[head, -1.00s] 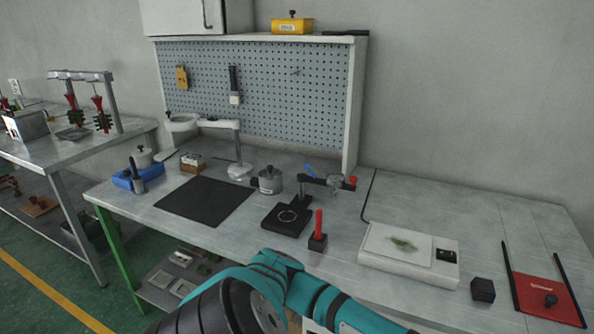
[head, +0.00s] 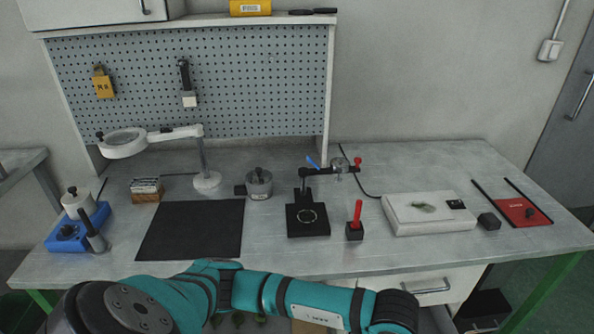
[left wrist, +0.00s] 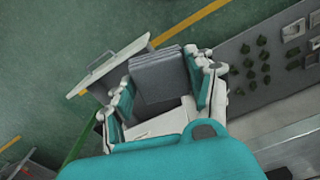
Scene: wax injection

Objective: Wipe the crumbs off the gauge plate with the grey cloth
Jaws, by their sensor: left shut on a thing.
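In the left wrist view my left gripper (left wrist: 160,70) is shut on a grey, flat-sided folded thing (left wrist: 158,84), which looks like the grey cloth. It is held above the floor, away from the bench top. In the head view my left arm crosses the bottom of the picture, and its gripper is hidden. A pale plate (head: 400,211) on a white box at the bench's right carries a patch of dark green crumbs (head: 424,207). A dial gauge stand (head: 307,221) with a black base and a ring on it stands left of it. My right gripper is not in view.
A red-handled tool in a black block (head: 355,222) stands between stand and box. A black cube (head: 489,221) and a red plate (head: 521,211) lie right of the box. A black mat (head: 190,229) lies left. A drawer front (head: 425,285) is below the bench top.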

